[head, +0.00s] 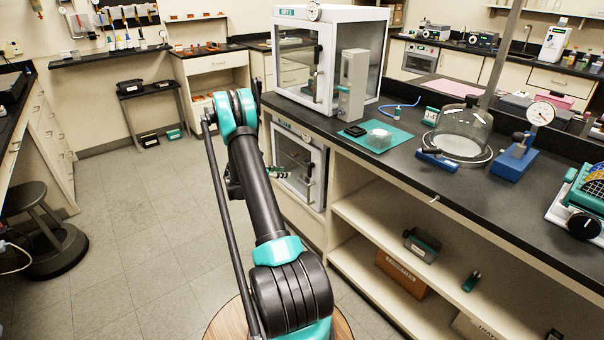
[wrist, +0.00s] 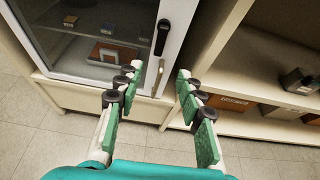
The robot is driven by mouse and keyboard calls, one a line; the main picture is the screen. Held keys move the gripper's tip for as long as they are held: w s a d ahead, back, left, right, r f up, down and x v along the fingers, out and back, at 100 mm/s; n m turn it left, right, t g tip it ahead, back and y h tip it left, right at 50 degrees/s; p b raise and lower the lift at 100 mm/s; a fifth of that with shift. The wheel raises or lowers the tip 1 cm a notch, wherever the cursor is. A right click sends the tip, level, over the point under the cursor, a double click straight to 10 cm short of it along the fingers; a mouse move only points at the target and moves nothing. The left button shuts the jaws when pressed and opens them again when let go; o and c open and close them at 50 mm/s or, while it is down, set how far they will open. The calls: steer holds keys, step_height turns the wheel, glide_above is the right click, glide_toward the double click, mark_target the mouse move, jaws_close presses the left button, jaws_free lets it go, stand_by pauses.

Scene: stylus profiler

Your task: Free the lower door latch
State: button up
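The lower glass-door cabinet (head: 322,160) is set under the bench; its white-framed door looks closed. In the wrist view its door frame (wrist: 185,22) shows, with a black handle (wrist: 162,38). Below the handle is a small pale metal piece, apparently the lower door latch (wrist: 155,77). My gripper (wrist: 158,76) is open and empty. Its green-padded fingers show on either side of the latch in the picture; I cannot tell how far they are from it. In the head view my arm partly hides my gripper (head: 277,172), which is in front of the door.
A second white glass cabinet (head: 345,13) stands on the bench above. Open shelves (head: 370,210) with a brown box (head: 402,273) and a dark grey box (head: 422,244) lie right of the lower cabinet. The floor (head: 150,230) to the left is clear, with a stool (head: 28,200) farther left.

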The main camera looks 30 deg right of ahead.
steer(key=x, duration=1.6)
steer(key=shift+d+f, duration=0.2)
jaws_close()
